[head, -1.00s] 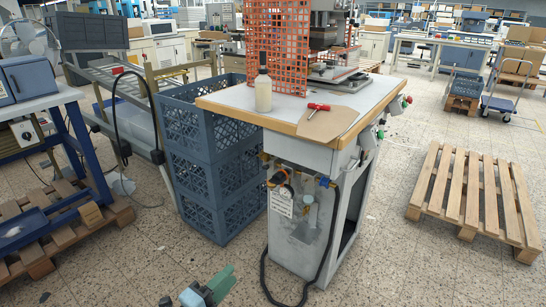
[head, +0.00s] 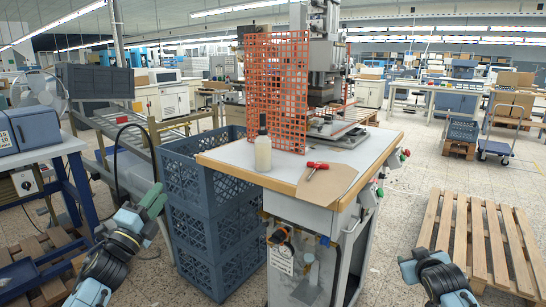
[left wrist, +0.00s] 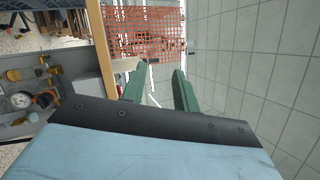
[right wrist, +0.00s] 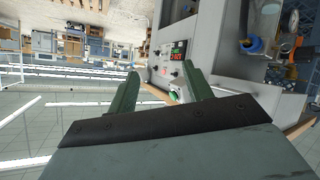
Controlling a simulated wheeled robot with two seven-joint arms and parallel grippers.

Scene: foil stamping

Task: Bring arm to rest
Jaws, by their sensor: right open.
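My left gripper (head: 154,199) is raised at the lower left of the head view, in front of the blue crates and apart from them. In the left wrist view its two green fingers (left wrist: 158,88) stand apart with nothing between them. My right arm shows at the lower right of the head view, in front of the pallet; its fingertips are not clearly seen there. In the right wrist view the fingers of my right gripper (right wrist: 163,88) are spread and empty, with the machine's control panel beyond them.
The stamping workbench (head: 225,152) stands in the middle, with an orange mesh guard (head: 276,90), a white bottle (head: 263,153) and a red-handled tool (head: 317,167) on it. Stacked blue crates (head: 205,190) stand to its left. A wooden pallet (head: 480,235) lies at the right.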

